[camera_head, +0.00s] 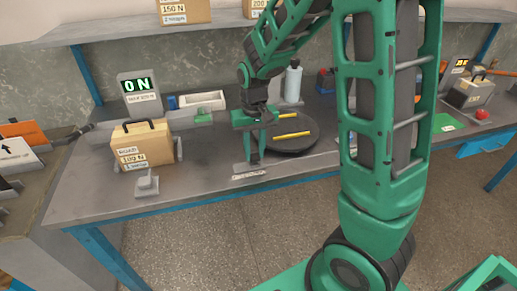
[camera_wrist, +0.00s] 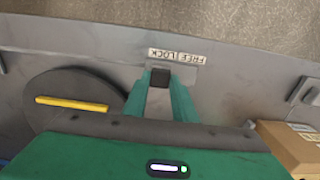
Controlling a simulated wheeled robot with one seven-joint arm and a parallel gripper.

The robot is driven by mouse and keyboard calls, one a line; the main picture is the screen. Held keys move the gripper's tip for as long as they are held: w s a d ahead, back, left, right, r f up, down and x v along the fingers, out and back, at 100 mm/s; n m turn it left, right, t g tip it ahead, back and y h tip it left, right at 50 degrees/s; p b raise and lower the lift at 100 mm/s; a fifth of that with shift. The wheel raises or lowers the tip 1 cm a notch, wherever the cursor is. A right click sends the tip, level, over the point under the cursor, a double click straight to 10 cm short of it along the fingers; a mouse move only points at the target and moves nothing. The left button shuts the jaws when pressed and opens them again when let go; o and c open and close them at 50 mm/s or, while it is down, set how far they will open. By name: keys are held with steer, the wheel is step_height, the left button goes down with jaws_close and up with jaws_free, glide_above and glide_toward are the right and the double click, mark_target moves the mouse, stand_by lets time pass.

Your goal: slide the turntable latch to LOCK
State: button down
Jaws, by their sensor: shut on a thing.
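The turntable (camera_head: 292,150) is a dark round disc on the bench, with yellow bars on top; part of it shows in the wrist view (camera_wrist: 65,88). The latch is a small dark block (camera_wrist: 160,77) on a grey plate (camera_wrist: 186,78) near the bench's front edge. A pale label (camera_wrist: 178,55) with FREE and LOCK lies along the plate's front side. The block stands towards the plate's left end in the wrist view. My gripper (camera_head: 254,161) points down at the plate, its green fingers shut on the latch block. In the head view the fingers hide the block.
A cardboard box with a handle (camera_head: 142,146) and a small grey pedestal (camera_head: 146,184) stand left of my gripper. The bench front between pedestal and plate is clear.

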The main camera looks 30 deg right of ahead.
mark_target(256, 155)
steer(key=shift+d, duration=0.3)
steer(key=c, duration=1.4)
jaws_free()
steer(key=shift+c, duration=0.2)
steer(key=shift+a, duration=0.1)
steer(key=shift+r, duration=0.2)
step_height(256, 155, up, 10)
steer(key=shift+r, duration=0.15)
steer(key=s+d+m, duration=0.2)
steer(key=s+d, duration=0.4)
steer(key=s, duration=0.7)
steer(key=s+d+m, duration=0.2)
steer(key=s+d, duration=0.4)
steer(key=s, duration=0.7)
steer(key=shift+s+d, duration=0.15)
